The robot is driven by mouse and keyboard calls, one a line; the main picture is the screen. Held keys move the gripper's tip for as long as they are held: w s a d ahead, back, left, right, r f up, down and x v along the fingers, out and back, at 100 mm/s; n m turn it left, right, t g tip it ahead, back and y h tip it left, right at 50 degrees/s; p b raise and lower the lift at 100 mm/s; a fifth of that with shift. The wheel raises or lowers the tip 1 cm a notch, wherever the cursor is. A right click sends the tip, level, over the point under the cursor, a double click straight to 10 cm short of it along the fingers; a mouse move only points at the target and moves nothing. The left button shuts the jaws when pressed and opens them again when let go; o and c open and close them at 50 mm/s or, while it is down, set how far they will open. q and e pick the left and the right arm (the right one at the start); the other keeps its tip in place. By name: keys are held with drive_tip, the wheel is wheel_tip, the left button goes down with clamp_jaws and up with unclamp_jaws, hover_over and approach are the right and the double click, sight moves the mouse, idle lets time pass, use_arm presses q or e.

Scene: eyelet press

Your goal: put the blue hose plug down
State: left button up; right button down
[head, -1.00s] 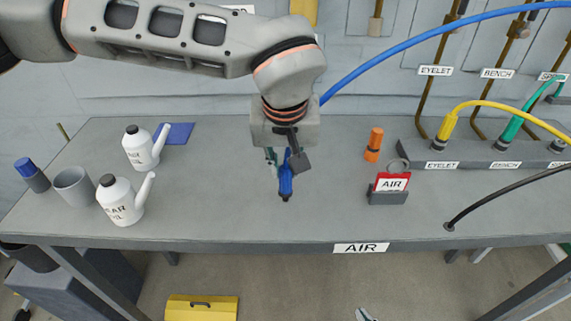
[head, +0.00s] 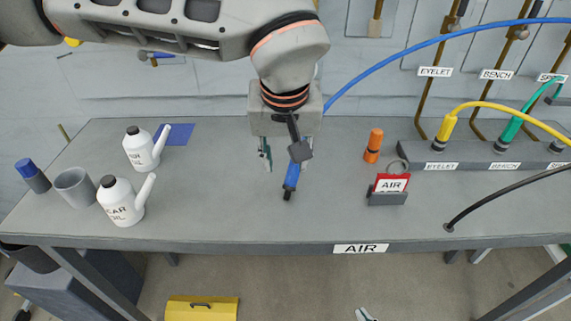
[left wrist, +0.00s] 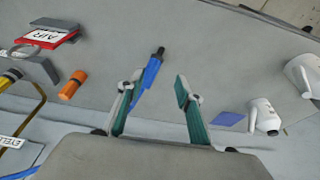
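The blue hose plug (head: 291,181) has a dark tip and is at the middle of the grey bench, below my left gripper (head: 285,160). It also shows in the left wrist view (left wrist: 151,73). My left gripper (left wrist: 156,88) is open, with its green-padded fingers well apart. The plug is beside one finger, the left one in the wrist view; I cannot tell if they touch. The plug looks to be at the bench top, but its contact is not clear. Its blue hose (head: 420,40) arcs off to the upper right. My right gripper is not in view.
An orange cylinder (head: 373,146) and a red AIR sign in a grey holder (head: 387,199) stand to the right. A manifold with yellow (head: 446,128) and green (head: 512,127) plugs is at the back right. White oil cans (head: 120,203) stand left. The bench front-centre is clear.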

use_arm(q)
drive_tip(key=v, duration=0.9)
drive_tip(key=shift+p, duration=0.3)
drive_tip(key=shift+s, duration=0.1)
